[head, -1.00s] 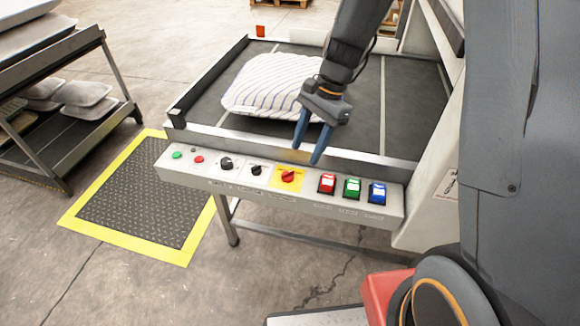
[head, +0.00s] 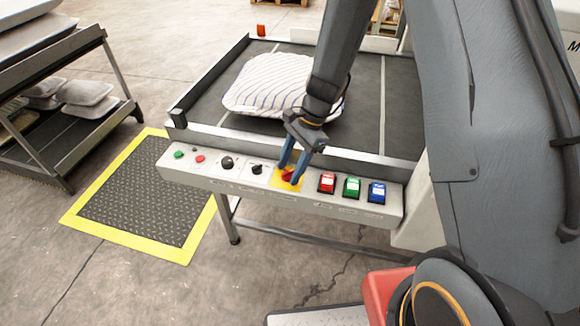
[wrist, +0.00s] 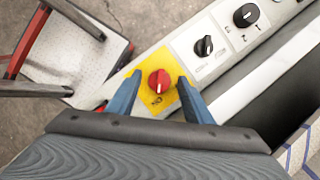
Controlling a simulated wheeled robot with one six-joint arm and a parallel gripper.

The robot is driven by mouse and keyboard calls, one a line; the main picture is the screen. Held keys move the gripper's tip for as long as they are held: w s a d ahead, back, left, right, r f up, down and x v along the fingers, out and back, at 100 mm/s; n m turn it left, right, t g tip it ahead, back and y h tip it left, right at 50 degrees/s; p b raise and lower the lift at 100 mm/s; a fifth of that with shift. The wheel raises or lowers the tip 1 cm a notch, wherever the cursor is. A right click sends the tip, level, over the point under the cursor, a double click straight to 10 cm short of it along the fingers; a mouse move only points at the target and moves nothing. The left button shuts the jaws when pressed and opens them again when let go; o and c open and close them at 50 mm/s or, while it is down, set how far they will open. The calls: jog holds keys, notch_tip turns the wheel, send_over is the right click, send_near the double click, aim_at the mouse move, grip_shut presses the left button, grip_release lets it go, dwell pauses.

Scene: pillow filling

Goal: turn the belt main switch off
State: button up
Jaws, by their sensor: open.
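The belt main switch is a red rotary knob (wrist: 159,81) on a yellow plate (wrist: 151,103), set in the light grey control panel (head: 330,205). In the head view the red knob (head: 288,174) is partly hidden behind my fingers. My gripper (head: 290,172) is open, its two blue fingers pointing down at the yellow plate. In the wrist view my gripper (wrist: 153,86) has one finger on each side of the knob. A gap shows between the knob and each finger there. I cannot tell whether the fingertips touch the plate.
Black knobs (wrist: 204,46) and green and red buttons sit left of the switch in the head view. Red, green and blue rocker switches (head: 352,188) sit to its right. A striped pillow (head: 268,85) lies on the dark belt (head: 400,105) behind the panel.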

jog(key=shift+c, duration=0.4)
jog(key=c, duration=0.9)
jog(key=shift+c, duration=0.2)
jog(key=shift+n, duration=0.4)
jog(key=n, duration=0.1)
jog(key=n+g+h, duration=0.1)
jog(key=n, duration=0.1)
jog(key=shift+w+a+n+p, duration=0.1)
jog(key=shift+w+n+p, duration=0.05)
jog(key=shift+n+p, duration=0.2)
jog(key=n+g+h, duration=0.1)
jog(key=n, duration=0.3)
jog(key=shift+a, duration=0.15)
jog(key=n+h, duration=0.1)
jog(key=n, duration=0.1)
jog(key=n+h, duration=0.1)
jog(key=n, duration=0.2)
jog(key=shift+a+g, duration=0.15)
jog(key=shift+g, duration=0.25)
jog(key=shift+a+n+h, duration=0.1)
jog(key=shift+n+h, duration=0.8)
jog(key=shift+n, duration=1.25)
